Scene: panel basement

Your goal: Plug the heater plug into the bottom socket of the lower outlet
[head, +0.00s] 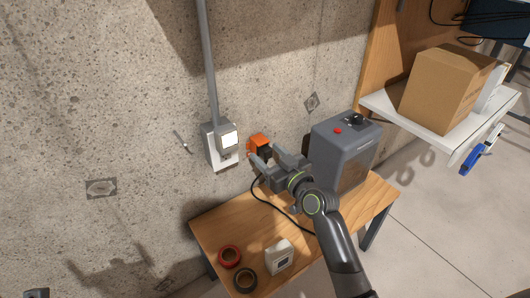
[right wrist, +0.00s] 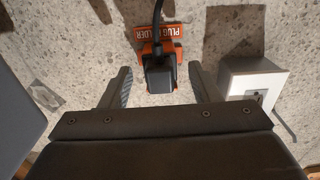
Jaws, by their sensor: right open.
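The dark heater plug (right wrist: 157,75) sits in the orange plug holder (right wrist: 160,34) on the concrete wall, its cord leading away from it. In the head view the holder (head: 259,141) is just right of the outlet box (head: 213,157). My right gripper (head: 267,157) is open in front of the plug. In the right wrist view its fingers stand on either side of the plug, with gaps on both sides. The outlet box (right wrist: 251,80) shows at the right there, with a socket face partly visible. A light-coloured cover (head: 228,140) is on the box.
The grey heater (head: 345,150) stands on the wooden table (head: 215,235), right of my right gripper. Red tape (head: 230,256), dark tape (head: 245,281) and a white device (head: 279,257) lie at the table's front. A cardboard box (head: 446,88) rests on a white shelf at right.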

